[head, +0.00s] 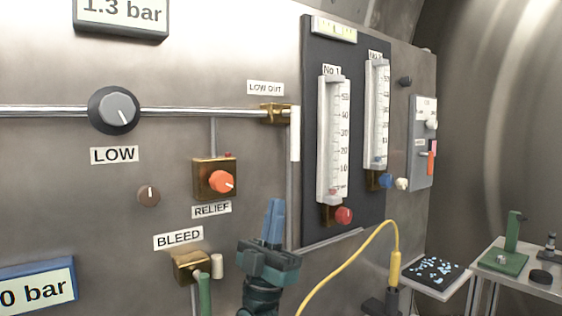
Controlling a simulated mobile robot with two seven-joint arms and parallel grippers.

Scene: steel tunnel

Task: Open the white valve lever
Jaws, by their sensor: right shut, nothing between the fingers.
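A white valve lever (295,134) hangs straight down beside the brass LOW OUT valve (275,113), at the right end of the horizontal steel pipe. My right gripper (276,204) points up from the bottom of the view, with its blue fingers together and nothing between them. In the picture its fingertips are below and slightly left of the lever's lower end, apart from it. My left gripper is not in view.
The orange RELIEF knob (222,181) and the brass BLEED valve (190,266) are left of my right gripper. To its right, a dark panel (361,130) carries two gauge tubes. A yellow cable (345,258) arches at lower right. Side tables stand far right.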

